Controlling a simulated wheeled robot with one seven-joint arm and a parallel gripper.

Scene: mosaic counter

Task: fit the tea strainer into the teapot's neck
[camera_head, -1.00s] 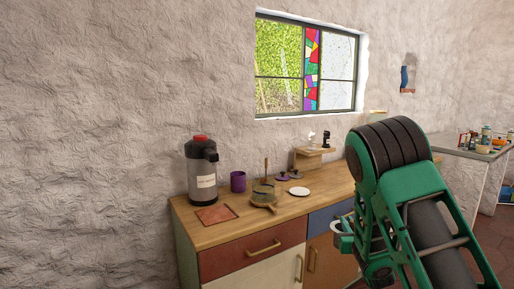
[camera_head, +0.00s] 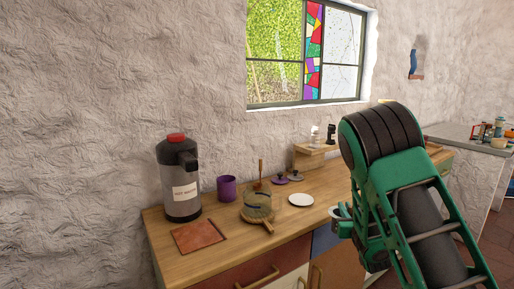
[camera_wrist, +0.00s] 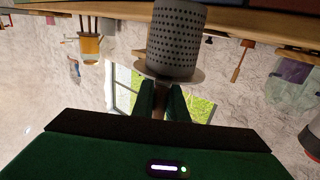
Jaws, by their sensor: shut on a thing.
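The tea strainer (camera_wrist: 178,38), a grey perforated cylinder with a wide flat rim, fills the upper middle of the wrist view. My gripper (camera_wrist: 160,104) is shut on it below the rim as pictured. In the head view my gripper (camera_head: 342,214) is at the counter's front edge, right of the white saucer; the strainer is mostly hidden there. The teapot appears to be the squat olive-brown pot (camera_head: 256,214) with a side handle pointing toward the front. It stands on the counter, left of and apart from my gripper. Its neck is too small to make out clearly.
On the wooden counter (camera_head: 327,186) are a grey airpot (camera_head: 179,190), a purple cup (camera_head: 226,189), a reddish square mat (camera_head: 200,237), a white saucer (camera_head: 301,200) and two small lids (camera_head: 281,179). A low wooden shelf (camera_head: 314,155) stands at the back. The air above the pot looks clear.

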